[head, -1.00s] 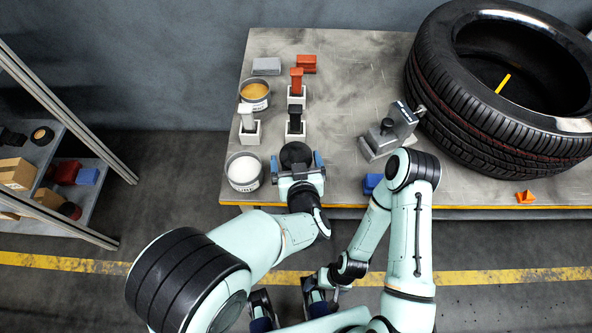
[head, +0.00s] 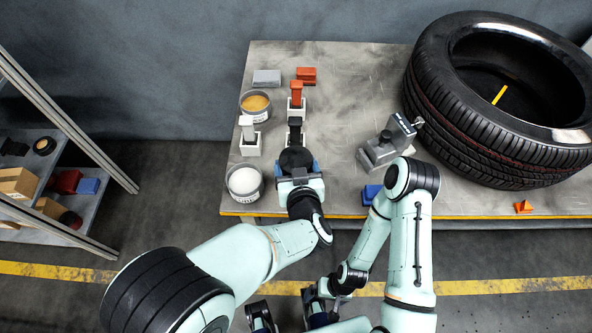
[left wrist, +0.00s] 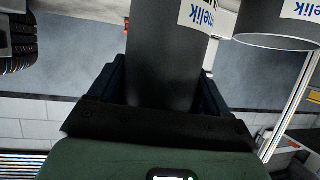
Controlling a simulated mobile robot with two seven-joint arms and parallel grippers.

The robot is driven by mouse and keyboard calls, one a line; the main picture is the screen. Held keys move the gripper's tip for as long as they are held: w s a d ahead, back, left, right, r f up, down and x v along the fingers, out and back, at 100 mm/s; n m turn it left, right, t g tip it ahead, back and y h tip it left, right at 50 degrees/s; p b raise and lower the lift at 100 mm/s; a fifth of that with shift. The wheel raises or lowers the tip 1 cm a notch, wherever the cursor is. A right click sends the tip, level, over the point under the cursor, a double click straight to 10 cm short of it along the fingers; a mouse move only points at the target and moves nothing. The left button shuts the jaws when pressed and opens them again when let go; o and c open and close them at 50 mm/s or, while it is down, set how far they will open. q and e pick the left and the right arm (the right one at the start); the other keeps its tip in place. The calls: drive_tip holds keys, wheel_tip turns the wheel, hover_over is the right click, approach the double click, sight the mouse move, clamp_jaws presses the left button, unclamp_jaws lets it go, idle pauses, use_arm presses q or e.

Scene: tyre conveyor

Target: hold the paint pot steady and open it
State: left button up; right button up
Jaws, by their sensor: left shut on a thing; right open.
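The paint pot (head: 295,157) has a round black lid and stands near the table's front edge. In the left wrist view the pot (left wrist: 166,55) is a dark grey cylinder with a white and blue label. My left gripper (head: 298,169) is shut on the pot, a finger on either side; its jaws also show in the left wrist view (left wrist: 163,103). The lid is on the pot. I cannot tell whether the pot's base touches the table. My right gripper (head: 289,317) is open and low in front of the table, partly cut off by the picture's edge.
An open pot of white paint (head: 243,182) stands just left; an orange one (head: 256,102) is behind it. A grey device (head: 384,148) and large tyre (head: 500,105) are to the right.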

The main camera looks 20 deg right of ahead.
use_arm(q)
wheel_tip(320, 180, up, 17)
drive_tip(key=p, duration=0.5)
use_arm(e)
wheel_tip(320, 180, up, 6)
drive_tip(key=w, duration=0.2)
drive_tip(key=shift+w+r, duration=0.25)
drive_tip(key=shift+w, duration=0.05)
use_arm(q)
drive_tip(key=o, duration=0.6)
drive_tip(key=c, duration=0.6)
